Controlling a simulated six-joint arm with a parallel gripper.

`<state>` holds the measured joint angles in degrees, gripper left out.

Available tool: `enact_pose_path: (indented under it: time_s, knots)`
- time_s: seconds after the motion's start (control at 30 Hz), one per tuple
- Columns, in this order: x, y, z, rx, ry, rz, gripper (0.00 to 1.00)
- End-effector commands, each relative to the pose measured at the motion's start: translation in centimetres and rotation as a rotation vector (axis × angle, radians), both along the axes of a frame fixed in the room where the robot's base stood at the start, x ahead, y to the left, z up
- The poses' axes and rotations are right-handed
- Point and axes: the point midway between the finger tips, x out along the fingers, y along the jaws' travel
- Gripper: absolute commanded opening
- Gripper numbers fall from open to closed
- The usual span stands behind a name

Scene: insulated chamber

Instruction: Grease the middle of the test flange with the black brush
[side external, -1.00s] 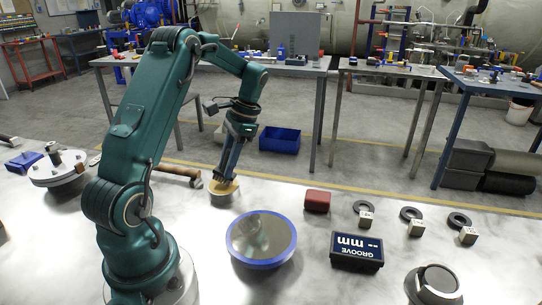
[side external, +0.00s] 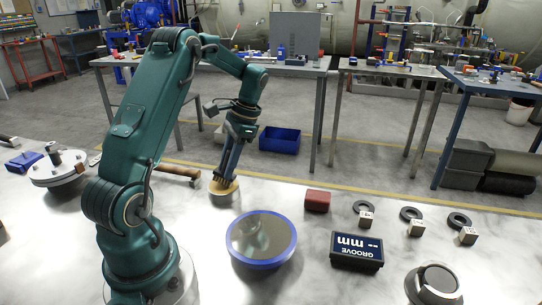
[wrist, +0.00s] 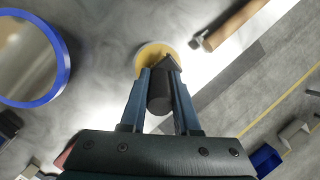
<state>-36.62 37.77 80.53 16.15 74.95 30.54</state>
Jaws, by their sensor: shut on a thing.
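My gripper (wrist: 160,72) is shut on the black brush (wrist: 159,100), a dark cylinder between the blue fingers. The brush's tip is at a round yellow-topped tin (wrist: 151,52); I cannot tell whether it touches. In the side view my gripper (side external: 221,178) points down at the same tin (side external: 228,198) and hides the brush. A round plate with a blue rim and grey middle (side external: 262,238) lies in front of the tin and also shows in the wrist view (wrist: 66,68). A metal flange with a raised centre (side external: 62,182) lies far left. Which is the test flange is not clear.
A hammer (side external: 172,171) lies left of the tin. A red box (side external: 317,201), a dark GROOVE box (side external: 357,251), black rings (side external: 411,213) with small blocks and a round metal piece (side external: 434,283) stand to the right. Free tabletop lies between tin and blue-rimmed plate.

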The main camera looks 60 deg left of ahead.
Motion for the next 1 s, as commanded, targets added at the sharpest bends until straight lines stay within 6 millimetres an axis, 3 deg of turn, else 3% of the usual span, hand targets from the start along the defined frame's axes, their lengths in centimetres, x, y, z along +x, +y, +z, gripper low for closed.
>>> enact_pose_path:
  time_s: [0.33,1.0]
  knots:
    - [0.0,0.0,0.1,-0.001,0.001,-0.001,0.00]
    - [0.0,0.0,5.3,0.001,-0.002,-0.001,0.00]
